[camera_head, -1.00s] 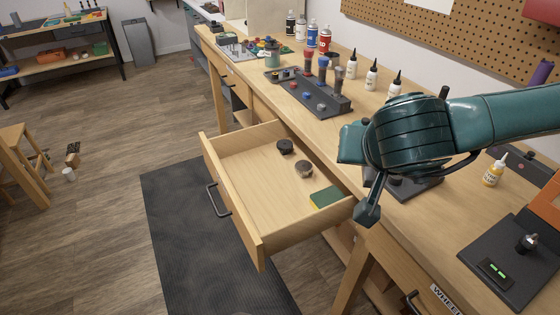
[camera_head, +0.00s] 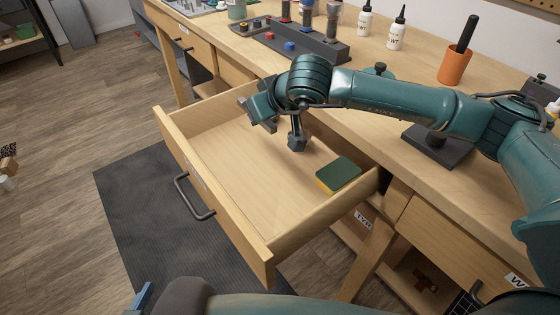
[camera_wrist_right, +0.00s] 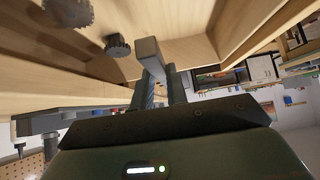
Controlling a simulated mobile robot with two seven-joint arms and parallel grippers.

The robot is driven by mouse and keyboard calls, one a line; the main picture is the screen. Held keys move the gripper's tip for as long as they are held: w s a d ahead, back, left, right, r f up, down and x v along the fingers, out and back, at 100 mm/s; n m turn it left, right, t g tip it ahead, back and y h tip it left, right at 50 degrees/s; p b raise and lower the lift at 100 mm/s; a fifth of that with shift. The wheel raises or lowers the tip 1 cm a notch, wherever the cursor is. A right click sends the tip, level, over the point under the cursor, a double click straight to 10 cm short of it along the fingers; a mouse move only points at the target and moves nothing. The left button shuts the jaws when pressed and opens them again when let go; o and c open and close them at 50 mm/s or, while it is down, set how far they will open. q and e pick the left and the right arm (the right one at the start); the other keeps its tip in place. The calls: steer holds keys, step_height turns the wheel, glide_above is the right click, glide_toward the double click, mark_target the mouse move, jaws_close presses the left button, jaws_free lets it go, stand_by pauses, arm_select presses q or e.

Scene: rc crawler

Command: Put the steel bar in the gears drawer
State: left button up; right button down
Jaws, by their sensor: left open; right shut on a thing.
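My right gripper (camera_head: 281,132) reaches over the open wooden drawer (camera_head: 222,210). In the right wrist view it is shut on the steel bar (camera_wrist_right: 149,55), a short grey square bar whose end sticks out beyond the fingers. I cannot tell whether the bar touches the drawer. Two dark gears, a toothed one (camera_wrist_right: 70,11) and another (camera_wrist_right: 118,46), lie in the drawer in the wrist view; the arm mostly hides them in the head view. My left gripper (camera_head: 146,298) is open and empty at the bottom left, in front of the drawer, mostly cut off.
A green and yellow pad (camera_head: 339,174) lies in the drawer's right corner. The drawer's front half is clear.

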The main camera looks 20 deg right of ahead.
arm_select(q)
steer(key=shift+a, duration=0.1)
arm_select(e)
step_height(320, 180, down, 9)
steer(key=shift+f, duration=0.2)
steer(key=shift+f+b, duration=0.3)
steer(key=shift+b, duration=0.15)
steer(key=shift+f+b, duration=0.25)
steer(key=shift+b, duration=0.05)
steer(key=shift+a, duration=0.1)
steer(key=c, duration=1.6)
jaws_free()
steer(key=shift+f, duration=0.1)
arm_select(q)
steer(key=shift+s+a+r+t, duration=0.25)
steer(key=shift+a+t, duration=0.1)
steer(key=shift+t, duration=0.05)
arm_select(e)
steer(key=shift+o, duration=1.1)
steer(key=shift+s+f, duration=0.1)
